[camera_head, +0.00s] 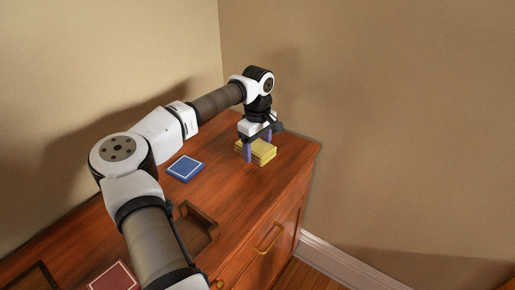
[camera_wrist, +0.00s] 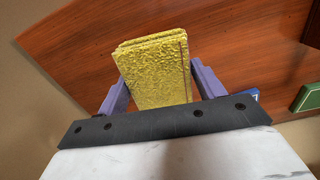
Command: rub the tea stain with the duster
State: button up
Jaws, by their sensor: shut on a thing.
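A yellow, rough-textured duster (camera_head: 263,153) is at the far right end of the reddish wooden cabinet top (camera_head: 225,185). It looks like a stack of folded layers and fills the middle of the wrist view (camera_wrist: 155,75). My gripper (camera_head: 257,149) points down with its purple fingers on either side of the duster, shut on it. The duster is at or very near the wood; I cannot tell whether it touches. I see no tea stain in either view; the duster or my arm may hide it.
A blue white-edged square (camera_head: 184,168) lies left of the duster. In the wrist view a green piece (camera_wrist: 308,98) shows at right. Walls stand behind; the cabinet's right edge is close.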

jog(key=shift+r+p, duration=1.15)
jog(key=shift+r, duration=0.35)
